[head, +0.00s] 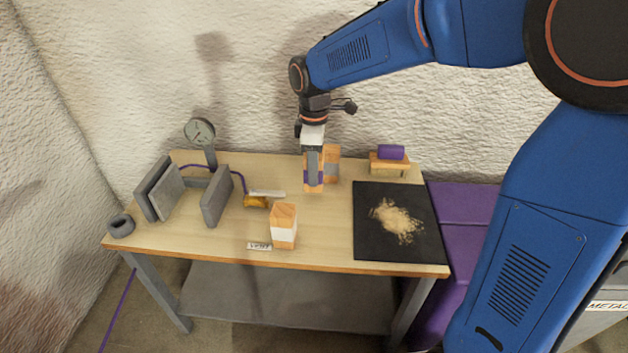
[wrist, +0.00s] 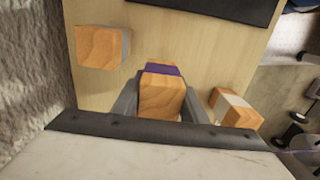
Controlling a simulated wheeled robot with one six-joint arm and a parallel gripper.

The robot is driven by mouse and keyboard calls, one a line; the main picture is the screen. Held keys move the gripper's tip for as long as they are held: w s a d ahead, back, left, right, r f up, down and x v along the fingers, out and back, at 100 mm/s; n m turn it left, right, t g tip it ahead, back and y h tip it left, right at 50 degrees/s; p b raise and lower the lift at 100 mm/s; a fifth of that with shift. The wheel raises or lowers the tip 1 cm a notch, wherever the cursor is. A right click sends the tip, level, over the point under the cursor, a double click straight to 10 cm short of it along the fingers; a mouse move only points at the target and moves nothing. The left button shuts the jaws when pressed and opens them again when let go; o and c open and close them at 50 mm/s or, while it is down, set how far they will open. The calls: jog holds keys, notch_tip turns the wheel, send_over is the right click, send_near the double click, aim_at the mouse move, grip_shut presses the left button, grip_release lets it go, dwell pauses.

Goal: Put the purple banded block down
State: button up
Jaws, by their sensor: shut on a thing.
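The purple banded block (head: 313,184) is a wooden block with a purple band around it. It stands upright between the fingers of my gripper (head: 313,166), over the back middle of the table. My gripper is shut on it. In the wrist view the block (wrist: 161,92) sits between the two grey fingers, with its purple band at the far side. Whether its underside touches the table top cannot be told. The fingers hide part of its sides.
A grey banded block (head: 332,165) stands close behind to the right. A white banded block (head: 284,228) stands near the table's front edge. A black mat (head: 365,240) with shavings lies to the right. A grey clamp (head: 215,200) stands left. Bare wood (head: 325,225) lies between.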

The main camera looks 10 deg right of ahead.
jog(key=shift+f, duration=1.85)
jog(key=o, duration=1.2)
jog(key=shift+f, duration=0.15)
notch_tip(320, 180, up, 12)
jog(key=shift+r, duration=0.15)
